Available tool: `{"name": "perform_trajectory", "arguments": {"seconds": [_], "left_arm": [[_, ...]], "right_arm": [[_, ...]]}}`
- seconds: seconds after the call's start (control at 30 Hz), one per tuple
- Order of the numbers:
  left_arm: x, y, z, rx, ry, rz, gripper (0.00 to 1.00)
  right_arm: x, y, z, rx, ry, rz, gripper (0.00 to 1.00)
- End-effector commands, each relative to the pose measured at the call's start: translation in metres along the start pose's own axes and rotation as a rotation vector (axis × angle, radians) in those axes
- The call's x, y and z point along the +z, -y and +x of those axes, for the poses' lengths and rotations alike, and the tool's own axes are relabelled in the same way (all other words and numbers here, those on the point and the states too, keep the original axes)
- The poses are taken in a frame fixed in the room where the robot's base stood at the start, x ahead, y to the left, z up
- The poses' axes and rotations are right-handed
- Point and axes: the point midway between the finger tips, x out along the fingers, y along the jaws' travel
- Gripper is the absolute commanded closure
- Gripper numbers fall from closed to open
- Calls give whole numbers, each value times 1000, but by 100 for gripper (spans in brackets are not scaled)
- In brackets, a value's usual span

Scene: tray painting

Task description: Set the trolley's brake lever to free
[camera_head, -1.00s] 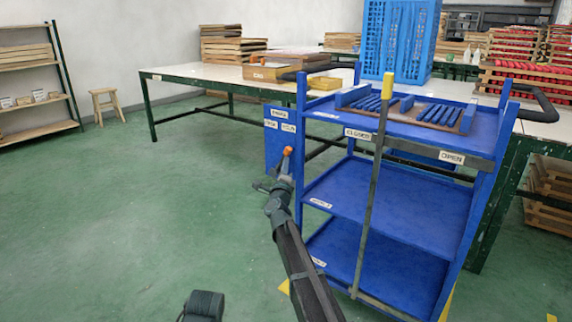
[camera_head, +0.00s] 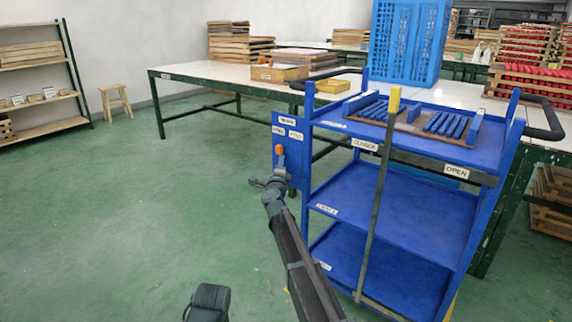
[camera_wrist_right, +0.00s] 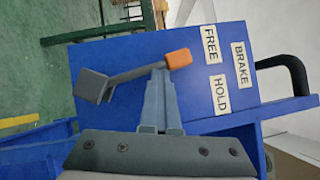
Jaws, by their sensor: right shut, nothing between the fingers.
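The brake lever is a grey bar with an orange knob (camera_head: 279,150) on the trolley's blue side panel (camera_head: 288,160). In the right wrist view the knob (camera_wrist_right: 178,59) points toward the FREE label (camera_wrist_right: 210,43), away from the HOLD label (camera_wrist_right: 219,95). My right gripper (camera_wrist_right: 160,76) is shut and empty, its fingertips beside the lever bar just below the knob. I cannot tell if they touch it. In the head view this gripper (camera_head: 279,168) is at the panel, below the knob.
The blue trolley (camera_head: 400,200) has a tall yellow-topped lever (camera_head: 392,105) between CLOSED and OPEN labels, nearer CLOSED. A tray of blue pieces (camera_head: 420,118) is on top. A long table (camera_head: 210,76) stands behind.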

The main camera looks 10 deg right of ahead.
Motion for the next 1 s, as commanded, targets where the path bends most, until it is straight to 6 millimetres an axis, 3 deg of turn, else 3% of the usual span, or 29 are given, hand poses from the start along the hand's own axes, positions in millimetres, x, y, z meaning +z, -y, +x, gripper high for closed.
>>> {"name": "perform_trajectory", "arguments": {"seconds": [0.3,1.0], "left_arm": [[0,0,-4,0,0,0,50],[0,0,-1,0,0,0,50]], "right_arm": [[16,0,17,-9,-9,-5,100],[28,-7,21,-5,-3,-3,100]]}}
